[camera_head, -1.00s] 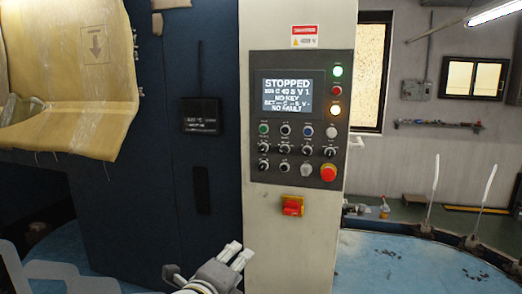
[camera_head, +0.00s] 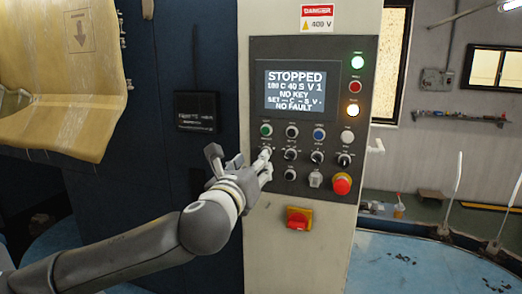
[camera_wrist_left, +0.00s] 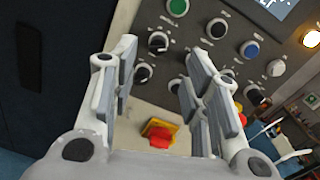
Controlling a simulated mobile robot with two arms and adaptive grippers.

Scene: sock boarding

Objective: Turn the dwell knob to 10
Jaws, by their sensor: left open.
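The control panel (camera_head: 311,115) carries rows of small black knobs, such as a middle-row knob (camera_head: 290,154) and a lower-row knob (camera_head: 290,174). Their labels are too small to read, so I cannot tell which is the dwell knob. My left gripper (camera_head: 264,166) is in front of the panel's lower left and hides part of the leftmost knobs. In the left wrist view its fingers are open and empty, with an upper black knob (camera_wrist_left: 158,42) and a lower black knob (camera_wrist_left: 142,72) beyond the gap between them. No contact with a knob is visible. My right gripper is not in view.
A red emergency button (camera_head: 342,184) sits at the panel's lower right. A red-and-yellow switch (camera_head: 298,218) is below the panel. A yellowish sheet (camera_head: 60,75) hangs at the left.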

